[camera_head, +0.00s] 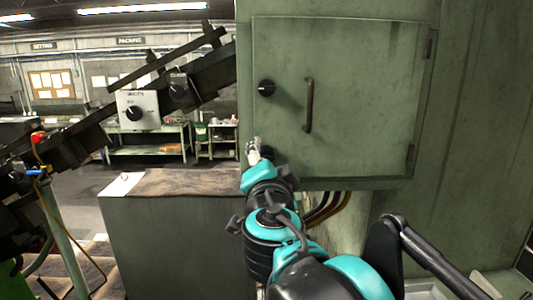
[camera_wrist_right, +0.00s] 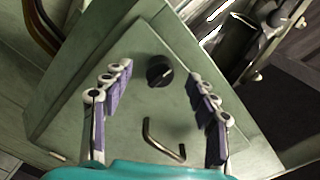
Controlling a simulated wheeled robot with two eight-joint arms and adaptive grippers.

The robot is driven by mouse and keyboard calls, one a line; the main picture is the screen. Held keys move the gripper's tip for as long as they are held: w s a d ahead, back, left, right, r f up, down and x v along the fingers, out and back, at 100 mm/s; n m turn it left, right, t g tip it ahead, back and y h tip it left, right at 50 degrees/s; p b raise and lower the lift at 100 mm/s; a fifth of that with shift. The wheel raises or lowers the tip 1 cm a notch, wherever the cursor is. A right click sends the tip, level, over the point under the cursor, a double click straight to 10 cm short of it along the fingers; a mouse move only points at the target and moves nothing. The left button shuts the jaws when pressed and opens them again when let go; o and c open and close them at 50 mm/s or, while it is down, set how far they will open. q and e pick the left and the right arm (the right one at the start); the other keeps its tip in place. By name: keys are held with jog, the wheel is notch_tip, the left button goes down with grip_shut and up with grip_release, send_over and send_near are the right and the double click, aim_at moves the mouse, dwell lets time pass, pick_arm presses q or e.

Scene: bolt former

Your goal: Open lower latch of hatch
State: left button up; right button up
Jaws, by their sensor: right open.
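The green hatch (camera_head: 365,85) is closed on the cabinet, with a bar handle (camera_head: 309,105) in its middle. A black upper latch knob (camera_head: 265,88) sits at its left edge. The lower latch, a dark round knob (camera_head: 268,153), is partly hidden behind my right gripper (camera_head: 253,150). In the right wrist view the lower latch (camera_wrist_right: 159,72) shows whole near the hatch corner, with the handle (camera_wrist_right: 163,142) below it. My right gripper (camera_wrist_right: 157,95) is open and empty, its fingers spread to either side of the knob and apart from it. My left gripper is not in view.
Cables (camera_head: 325,210) run below the hatch. A low green cabinet (camera_head: 165,240) with a brown top stands left of my right arm. A dark sloping machine arm with a grey control box (camera_head: 138,109) is farther left. The space right of the hatch is plain cabinet wall.

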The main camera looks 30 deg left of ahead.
jog(key=shift+w+a+f+n, duration=0.1)
jog(key=shift+w+a+n, duration=0.3)
jog(key=shift+w+n, duration=0.2)
jog(key=shift+w+a+f+n+b, duration=0.15)
jog(key=shift+n+b, duration=0.15)
jog(key=shift+n, duration=1.4)
jog(key=n, duration=0.6)
jog(key=shift+s+d+r+n+p, duration=0.25)
jog(key=shift+s+d+n+p, duration=0.05)
